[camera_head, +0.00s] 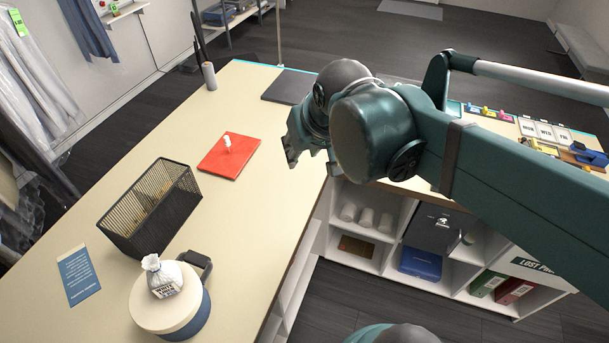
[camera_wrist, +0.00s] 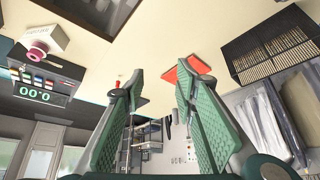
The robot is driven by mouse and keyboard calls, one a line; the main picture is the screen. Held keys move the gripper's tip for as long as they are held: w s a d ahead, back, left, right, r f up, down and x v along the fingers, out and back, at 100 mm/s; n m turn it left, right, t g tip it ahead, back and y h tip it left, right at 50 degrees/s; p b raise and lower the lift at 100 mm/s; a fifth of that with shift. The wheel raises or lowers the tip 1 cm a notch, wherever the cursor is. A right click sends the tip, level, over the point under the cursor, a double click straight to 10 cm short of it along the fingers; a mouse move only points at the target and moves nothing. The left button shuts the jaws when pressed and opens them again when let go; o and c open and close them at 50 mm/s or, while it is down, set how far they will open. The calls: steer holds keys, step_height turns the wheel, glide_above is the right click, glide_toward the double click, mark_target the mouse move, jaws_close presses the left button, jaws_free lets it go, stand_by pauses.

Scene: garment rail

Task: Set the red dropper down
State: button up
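A small white dropper with a red tip (camera_head: 227,142) is on the red mat (camera_head: 210,163) in the head view; it leans a little, and I cannot tell whether it stands or lies. My gripper (camera_head: 298,150) is over the table to the right of the mat, apart from the dropper. In the wrist view my gripper's fingers (camera_wrist: 158,100) are wide apart with nothing between them. The red mat (camera_wrist: 203,67) shows there partly behind the right finger, and no dropper can be made out on it. A small red thing (camera_wrist: 118,84) shows beside the left finger, too small to identify.
A black wire basket (camera_head: 150,212) stands left of the mat. A tied bag (camera_head: 162,278) sits on a round white-topped object (camera_head: 150,305) near the front. A dark flat board (camera_head: 287,87) lies at the back. Table around the mat is clear. Shelves (camera_head: 395,240) are below on the right.

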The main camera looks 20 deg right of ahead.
steer(key=s+a+f+n, duration=0.1)
steer(key=s+f, duration=0.2)
steer(key=s, duration=0.3)
steer(key=shift+a+f+t, duration=0.3)
steer(key=shift+t, duration=0.1)
steer(key=shift+f, duration=0.15)
step_height(320, 180, down, 11)
steer(key=b, duration=1.1)
steer(key=shift+f+b, duration=0.15)
steer(key=shift+b, duration=0.2)
